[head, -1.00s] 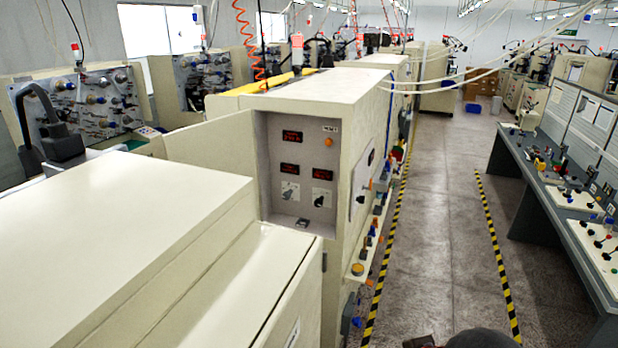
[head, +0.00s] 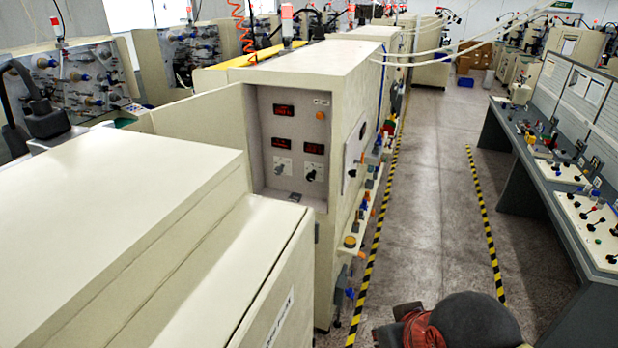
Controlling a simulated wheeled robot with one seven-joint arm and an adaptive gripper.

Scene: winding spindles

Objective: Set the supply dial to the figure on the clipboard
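A grey control panel (head: 266,150) is set into the cream machine cabinet left of the middle in the head view. It bears three red digital displays, one at the top (head: 284,110) and two below it, and an orange lamp. Two dark dials sit on pale plates under the lower displays: a left dial (head: 281,169) and a right dial (head: 311,175). Their markings and the display figures are too small to read. I cannot make out a clipboard. My gripper is not in view; only a dark, red-brown part, seemingly of my arm, shows at the bottom edge.
A long cream cabinet (head: 120,220) fills the near left. A grey aisle (head: 420,200) runs between yellow-black floor stripes and is clear further on. A workbench with switches and knobs (head: 570,185) stands along the right. Coloured parts line the machine's right side.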

